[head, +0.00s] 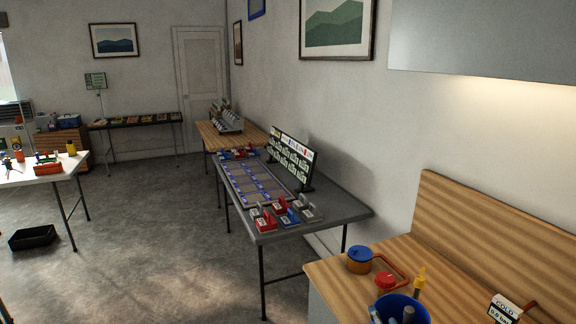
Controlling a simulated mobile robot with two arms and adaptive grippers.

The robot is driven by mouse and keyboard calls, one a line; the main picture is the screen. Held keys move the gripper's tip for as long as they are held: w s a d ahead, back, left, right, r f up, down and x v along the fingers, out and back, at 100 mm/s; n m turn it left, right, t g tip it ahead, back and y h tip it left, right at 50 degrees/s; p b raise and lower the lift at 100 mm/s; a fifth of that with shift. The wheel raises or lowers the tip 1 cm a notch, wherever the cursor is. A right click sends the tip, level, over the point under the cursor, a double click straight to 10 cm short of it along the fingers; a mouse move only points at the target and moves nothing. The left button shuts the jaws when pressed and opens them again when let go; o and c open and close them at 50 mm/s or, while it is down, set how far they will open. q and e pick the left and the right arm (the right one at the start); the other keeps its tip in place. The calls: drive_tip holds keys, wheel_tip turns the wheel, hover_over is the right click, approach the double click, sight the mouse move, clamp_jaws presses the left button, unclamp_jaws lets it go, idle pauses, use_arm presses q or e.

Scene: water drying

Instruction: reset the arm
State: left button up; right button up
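Neither of my grippers nor any part of my arms shows in the head view. Their state and position cannot be seen. No object is named by the task.
A wooden counter (330,283) at lower right holds a blue-lidded jar (360,260), a red-lidded item (386,283), a blue container (388,299) and a "COLD" sign (505,308). Beyond stands a grey table (345,208) with blocks. A black bin (32,237) lies left. The middle floor (150,240) is clear.

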drive_tip(key=s+d+f+m+g, duration=0.1)
drive_tip(key=s+f+m+g, duration=0.45)
drive_tip(key=s+f, duration=0.6)
drive_tip(key=s+f+m+g, duration=0.4)
drive_tip(key=s+f+g, duration=0.3)
drive_tip(key=s, duration=0.8)
wheel_tip(320, 180, down, 28)
drive_tip(key=s, duration=0.2)
drive_tip(key=s+d+f+g+b, duration=0.1)
drive_tip(key=s+d+f, duration=0.2)
drive_tip(key=s+f, duration=1.4)
drive_tip(key=shift+n+g, duration=0.35)
drive_tip(key=shift+n, duration=0.1)
drive_tip(key=shift+s+d, duration=0.1)
